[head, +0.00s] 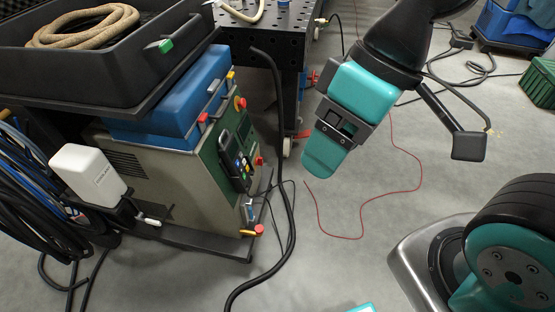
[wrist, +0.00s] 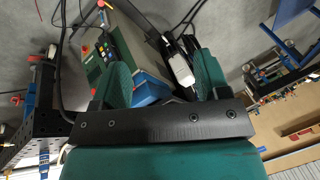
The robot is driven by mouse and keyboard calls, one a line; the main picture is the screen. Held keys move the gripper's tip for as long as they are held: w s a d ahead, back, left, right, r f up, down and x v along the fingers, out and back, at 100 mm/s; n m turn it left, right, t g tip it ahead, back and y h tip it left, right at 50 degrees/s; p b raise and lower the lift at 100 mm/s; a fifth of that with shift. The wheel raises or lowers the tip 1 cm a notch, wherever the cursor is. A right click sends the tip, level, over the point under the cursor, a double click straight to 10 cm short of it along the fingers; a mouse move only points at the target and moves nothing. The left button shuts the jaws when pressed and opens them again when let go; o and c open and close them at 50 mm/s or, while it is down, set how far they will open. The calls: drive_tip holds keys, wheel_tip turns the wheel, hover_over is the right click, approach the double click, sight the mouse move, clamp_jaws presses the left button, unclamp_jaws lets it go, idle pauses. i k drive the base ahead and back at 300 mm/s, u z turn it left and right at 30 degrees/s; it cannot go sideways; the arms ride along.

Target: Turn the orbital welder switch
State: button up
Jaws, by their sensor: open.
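The welder (head: 165,180) is a beige machine with a green front panel, standing at left in the head view. I cannot tell which control is the switch. The welder's green panel (wrist: 97,72) also shows in the wrist view, partly behind a finger. My gripper (head: 323,160) is up in the air to the right of the welder, apart from it. Its teal fingers are spread and empty in the wrist view (wrist: 163,80).
A blue case (head: 170,110) lies on the welder, below a black tray (head: 110,80) with a coiled hose. A red wire (head: 365,205) lies on open grey floor. A black perforated table (head: 265,25) stands behind.

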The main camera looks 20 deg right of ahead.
sight(259, 161)
drive_tip(key=k, duration=0.4)
drive_tip(key=z, duration=0.5)
drive_tip(key=i, duration=1.15)
drive_tip(key=z, duration=0.35)
